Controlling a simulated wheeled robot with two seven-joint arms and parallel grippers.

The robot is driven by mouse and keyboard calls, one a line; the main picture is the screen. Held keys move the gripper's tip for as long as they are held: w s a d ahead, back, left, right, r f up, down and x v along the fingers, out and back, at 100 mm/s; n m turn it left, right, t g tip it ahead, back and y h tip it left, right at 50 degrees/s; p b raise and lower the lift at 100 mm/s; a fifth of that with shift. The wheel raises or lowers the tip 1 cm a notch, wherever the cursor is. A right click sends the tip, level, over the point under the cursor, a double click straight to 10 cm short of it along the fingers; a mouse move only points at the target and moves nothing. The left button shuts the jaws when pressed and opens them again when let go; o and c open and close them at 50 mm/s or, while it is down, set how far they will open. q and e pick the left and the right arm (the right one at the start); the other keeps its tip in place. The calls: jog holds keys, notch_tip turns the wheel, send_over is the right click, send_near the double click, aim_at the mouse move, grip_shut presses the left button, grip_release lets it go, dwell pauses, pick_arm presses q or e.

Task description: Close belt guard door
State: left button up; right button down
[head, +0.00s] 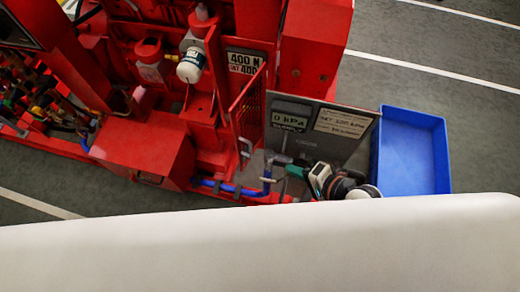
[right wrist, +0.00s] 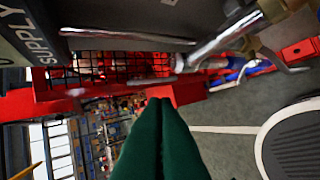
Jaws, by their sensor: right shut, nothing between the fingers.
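The belt guard door (head: 249,108) is a red-framed mesh panel standing out at an angle from the red pumpset, with a pale handle (head: 246,148) low on its near side. Red mesh (right wrist: 120,64) also shows in the right wrist view, beyond my fingers. My right gripper (head: 287,170) is at the lower right of the door, apart from the mesh in the head view. Its green fingers (right wrist: 158,105) are shut together and empty, pointing toward the red machine. Whether the fingertips touch anything is hard to tell. My left gripper is not in view.
A grey gauge panel (head: 320,128) stands right of the door, behind my right gripper. Blue pipe (head: 225,187) runs along the machine's lower edge. A metal pipe or lever (right wrist: 228,38) crosses the upper wrist view. A blue tray (head: 412,152) lies at right.

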jog(key=r+p+x, duration=0.1)
jog(key=x, duration=1.1)
jog(key=shift+w+a+r, duration=0.2)
jog(key=shift+w+a, duration=0.4)
jog(key=shift+a, duration=0.05)
